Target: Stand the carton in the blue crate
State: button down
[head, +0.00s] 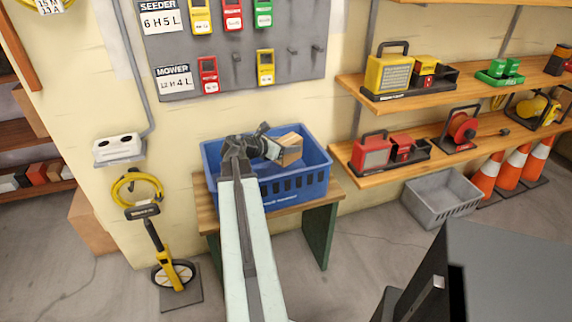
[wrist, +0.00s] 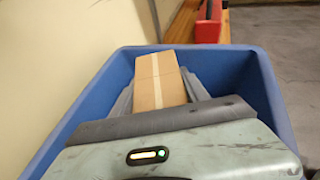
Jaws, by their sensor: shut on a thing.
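The blue crate (head: 300,187) stands on a small wooden bench against the wall. The brown cardboard carton (head: 291,149) is at the crate's opening, its upper part showing above the rim in the head view. My gripper (head: 275,150) reaches over the crate from the front and is shut on the carton. In the wrist view the carton (wrist: 158,80) sticks out from between the grey fingers, with the blue crate (wrist: 262,85) walls on both sides. The carton's lower end and whether it touches the crate floor are hidden.
The wooden bench (head: 205,208) bears the crate. A wall shelf (head: 400,158) with red tools is close on the right. A grey bin (head: 440,197) and orange cones (head: 510,170) stand on the floor at right. A measuring wheel (head: 170,268) stands at left.

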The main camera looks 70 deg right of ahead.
jog(key=shift+f+b, duration=2.35)
jog(key=c, duration=0.6)
grip_release()
